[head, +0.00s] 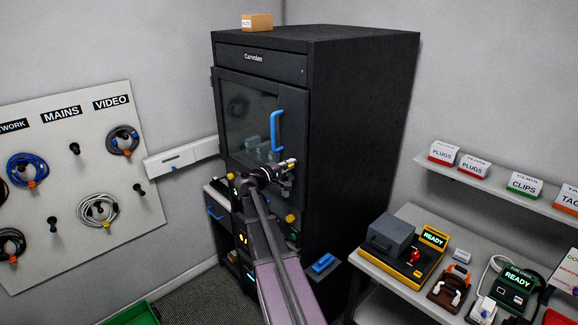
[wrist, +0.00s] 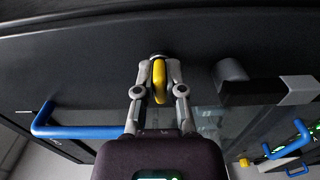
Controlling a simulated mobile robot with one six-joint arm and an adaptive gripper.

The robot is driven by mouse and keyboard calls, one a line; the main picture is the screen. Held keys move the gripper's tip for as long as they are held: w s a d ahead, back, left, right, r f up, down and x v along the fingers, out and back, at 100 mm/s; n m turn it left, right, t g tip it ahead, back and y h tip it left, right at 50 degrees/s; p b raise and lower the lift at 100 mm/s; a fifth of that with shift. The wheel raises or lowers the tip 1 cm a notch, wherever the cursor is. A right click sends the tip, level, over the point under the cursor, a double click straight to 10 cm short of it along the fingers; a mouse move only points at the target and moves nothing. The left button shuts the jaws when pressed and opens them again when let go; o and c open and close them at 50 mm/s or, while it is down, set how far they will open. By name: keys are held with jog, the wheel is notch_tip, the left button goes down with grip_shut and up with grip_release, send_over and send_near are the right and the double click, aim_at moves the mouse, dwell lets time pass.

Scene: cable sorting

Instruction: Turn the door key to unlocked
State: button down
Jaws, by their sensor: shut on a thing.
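The yellow door key (wrist: 159,82) sits between my fingertips in the wrist view, its far end against the dark cabinet front. My gripper (wrist: 158,88) is shut on it, one finger on each side. In the head view my gripper (head: 284,171) is at the front of the black cabinet (head: 355,130), below and right of the blue door handle (head: 275,131). The cabinet's glass door (head: 243,110) looks closed. The handle also shows in the wrist view (wrist: 85,133). Lock markings cannot be made out, so the key's lock position cannot be told.
A bench (head: 410,215) with several devices stands at the right. A cable board (head: 100,220) hangs at the left. A green bin (head: 135,314) is on the floor.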

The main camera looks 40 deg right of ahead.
jog(key=c, duration=0.7)
grip_release()
jog(key=shift+s+a, duration=0.15)
jog(key=shift+a, duration=1.85)
jog(key=shift+s+a, duration=0.2)
jog(key=shift+a, duration=1.75)
jog(key=shift+s+a, duration=0.15)
jog(key=shift+a, duration=1.85)
